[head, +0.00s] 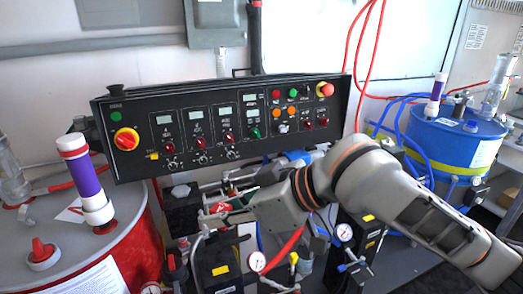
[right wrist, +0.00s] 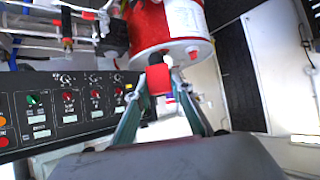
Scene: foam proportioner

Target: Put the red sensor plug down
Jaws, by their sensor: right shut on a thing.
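The red sensor plug (right wrist: 158,78) sits between the fingertips of my right gripper (right wrist: 163,92) in the right wrist view. The gripper is shut on it. In the head view my right gripper (head: 212,213) is below the black control panel, to the right of the red drum, and a bit of the red plug (head: 222,207) shows between its fingers. I cannot tell whether the plug touches anything beneath it. My left gripper is not in view.
The black control panel (head: 240,98) hangs above the gripper. A red drum (head: 125,240) with a purple and white cylinder (head: 88,185) stands at left, a blue drum (head: 455,145) at right. Pumps, hoses and a pressure gauge (head: 257,262) crowd the space below the panel.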

